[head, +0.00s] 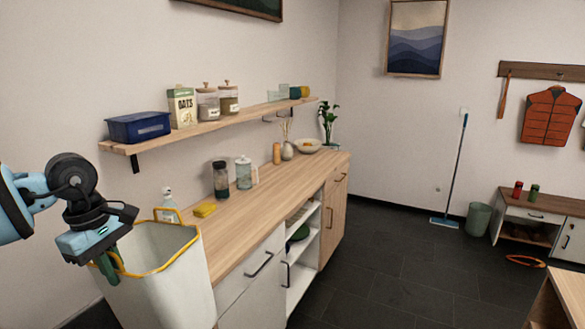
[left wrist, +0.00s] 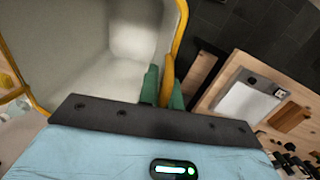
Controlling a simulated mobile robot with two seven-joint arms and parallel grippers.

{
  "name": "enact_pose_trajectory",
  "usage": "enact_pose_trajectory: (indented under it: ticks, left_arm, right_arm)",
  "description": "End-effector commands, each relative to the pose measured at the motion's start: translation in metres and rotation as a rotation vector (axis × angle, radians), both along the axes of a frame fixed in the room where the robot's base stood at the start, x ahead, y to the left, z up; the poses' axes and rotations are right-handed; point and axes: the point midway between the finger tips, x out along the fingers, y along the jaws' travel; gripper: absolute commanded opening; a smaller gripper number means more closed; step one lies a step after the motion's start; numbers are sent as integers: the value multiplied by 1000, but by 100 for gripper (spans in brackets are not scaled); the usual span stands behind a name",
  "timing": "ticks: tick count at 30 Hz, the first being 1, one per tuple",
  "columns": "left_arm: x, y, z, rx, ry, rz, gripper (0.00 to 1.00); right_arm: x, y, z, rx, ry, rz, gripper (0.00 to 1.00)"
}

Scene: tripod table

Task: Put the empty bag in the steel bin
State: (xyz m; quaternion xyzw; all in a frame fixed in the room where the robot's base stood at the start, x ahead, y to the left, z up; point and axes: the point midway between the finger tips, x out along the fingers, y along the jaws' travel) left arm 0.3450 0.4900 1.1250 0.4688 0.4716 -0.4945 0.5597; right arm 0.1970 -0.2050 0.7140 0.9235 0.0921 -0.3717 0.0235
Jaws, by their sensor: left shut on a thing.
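The bag (head: 160,285) is white with a yellow rim, open at the top, at the lower left of the head view. My left gripper (head: 107,264) is shut on its rim at the near left side. In the left wrist view the green fingers (left wrist: 165,88) sit on either side of the yellow rim, and the pale inside of the bag (left wrist: 85,65) looks empty. The bag's bottom is cut off by the frame. A grey-green bin (head: 478,219) stands on the dark floor at the far right, beside a low bench. My right gripper is not in view.
A wooden counter (head: 235,222) runs right beside the bag, with a yellow sponge (head: 205,210), a soap bottle (head: 169,200) and jars. A wall shelf (head: 215,124) hangs above. A blue mop (head: 447,221) leans near the bin. The floor (head: 380,260) between is clear.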

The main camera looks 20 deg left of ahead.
Motion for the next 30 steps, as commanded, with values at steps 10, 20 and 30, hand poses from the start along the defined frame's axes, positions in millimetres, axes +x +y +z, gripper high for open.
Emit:
enact_pose_trajectory:
  ticks: [10,20,30]
  left_arm:
    - [27,-86,-71,35,-8,-530,0]
    - [41,-209,-119,86,-47,-1232,0]
    - [36,-274,-132,106,-79,-1621,0]
  right_arm:
    - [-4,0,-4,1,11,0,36]
    - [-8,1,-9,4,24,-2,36]
    - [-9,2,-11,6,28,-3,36]
